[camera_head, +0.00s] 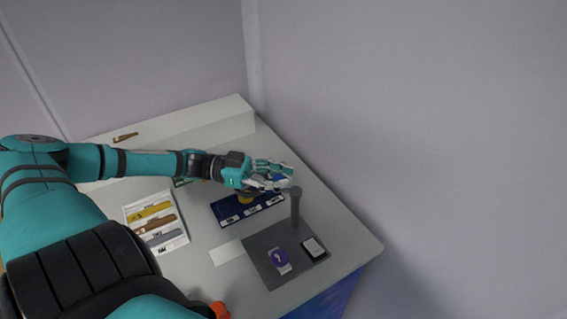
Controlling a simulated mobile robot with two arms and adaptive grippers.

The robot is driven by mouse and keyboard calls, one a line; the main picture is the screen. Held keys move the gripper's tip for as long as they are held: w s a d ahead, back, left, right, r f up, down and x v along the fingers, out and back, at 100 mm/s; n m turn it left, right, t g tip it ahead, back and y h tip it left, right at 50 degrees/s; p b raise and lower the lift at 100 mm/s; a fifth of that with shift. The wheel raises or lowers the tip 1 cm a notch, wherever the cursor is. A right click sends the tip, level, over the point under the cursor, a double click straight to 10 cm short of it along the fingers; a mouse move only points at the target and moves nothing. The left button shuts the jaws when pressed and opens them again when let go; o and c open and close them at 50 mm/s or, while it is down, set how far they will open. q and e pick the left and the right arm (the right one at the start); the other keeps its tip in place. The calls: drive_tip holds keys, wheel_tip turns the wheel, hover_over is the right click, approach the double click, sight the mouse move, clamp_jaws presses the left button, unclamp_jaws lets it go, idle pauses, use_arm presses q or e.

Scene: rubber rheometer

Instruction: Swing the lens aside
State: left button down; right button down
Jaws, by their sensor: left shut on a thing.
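My left gripper (284,176) reaches in from the left over the table, beside the top of a grey upright post (296,208). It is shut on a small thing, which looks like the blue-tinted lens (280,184). The fingers hide much of it, and I cannot make out its link to the post. The post stands at the back edge of a dark grey base plate (262,246). On the plate lie a round purple piece (280,257) on a pale card and a black-framed white pad (314,248). My right gripper is not in view.
A dark blue tray (223,213) with white labels and a yellow piece (244,198) lies below my left gripper. A white rack (180,239) of coloured strips is to the left. A brass-coloured piece (125,137) lies at the back. The table's right edge is clear.

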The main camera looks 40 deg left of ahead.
use_arm(q)
drive_tip(key=c, duration=1.7)
unclamp_jaws()
drive_tip(key=shift+a, duration=0.15)
drive_tip(key=o, duration=0.7)
drive_tip(key=shift+s+a, duration=0.3)
drive_tip(key=shift+a, duration=0.1)
drive_tip(key=shift+w+d, duration=0.15)
drive_tip(key=shift+d, duration=0.1)
drive_tip(key=v, duration=1.2)
